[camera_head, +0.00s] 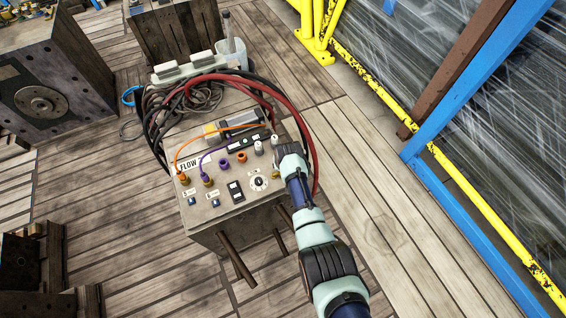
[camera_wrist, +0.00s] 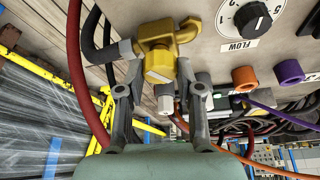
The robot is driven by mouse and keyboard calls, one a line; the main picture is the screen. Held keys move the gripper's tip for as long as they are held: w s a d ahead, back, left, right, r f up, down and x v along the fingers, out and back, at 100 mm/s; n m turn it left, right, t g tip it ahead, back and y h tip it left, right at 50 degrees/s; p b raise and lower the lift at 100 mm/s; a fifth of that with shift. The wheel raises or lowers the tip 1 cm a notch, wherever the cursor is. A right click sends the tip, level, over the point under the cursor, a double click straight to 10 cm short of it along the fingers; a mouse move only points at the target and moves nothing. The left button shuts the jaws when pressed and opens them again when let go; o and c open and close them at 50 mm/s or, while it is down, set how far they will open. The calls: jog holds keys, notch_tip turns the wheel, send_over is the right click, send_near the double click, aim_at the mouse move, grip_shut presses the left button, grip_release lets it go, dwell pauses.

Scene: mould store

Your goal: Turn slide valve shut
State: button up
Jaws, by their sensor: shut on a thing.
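The slide valve appears to be the brass-coloured fitting (camera_wrist: 172,32) with a yellow faceted knob (camera_wrist: 160,66) on a grey panel (camera_wrist: 200,12) in the wrist view. My gripper (camera_wrist: 158,82) has one finger on each side of the knob and is shut on it. A grey hose end meets the valve from the left. In the head view my gripper (camera_head: 284,152) is at the right edge of the control box (camera_head: 222,214), and it hides the valve there. A round numbered dial (camera_wrist: 252,18) marked FLOW sits right of the valve; the dial also shows in the head view (camera_head: 259,183).
Orange (camera_wrist: 244,78) and purple (camera_wrist: 289,72) ports line the panel beside the valve. Red (camera_head: 304,128) and black hoses loop behind the box. Brown bars (camera_head: 237,262) stick out from its front. A blue post (camera_head: 475,75) and yellow rails stand at right; wooden floor lies between.

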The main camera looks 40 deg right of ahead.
jog(key=m+h, duration=0.1)
jog(key=m, duration=0.2)
jog(key=shift+a+f+g+b, duration=0.1)
jog(key=shift+g+b, duration=0.3)
jog(key=shift+m+g+b, duration=0.4)
jog(key=shift+m+b, duration=0.15)
jog(key=shift+m, duration=1.15)
jog(key=o, duration=1.1)
jog(key=shift+o, duration=0.2)
jog(key=v, duration=1.2)
jog(key=shift+w+a, duration=0.2)
jog(key=shift+w, duration=0.05)
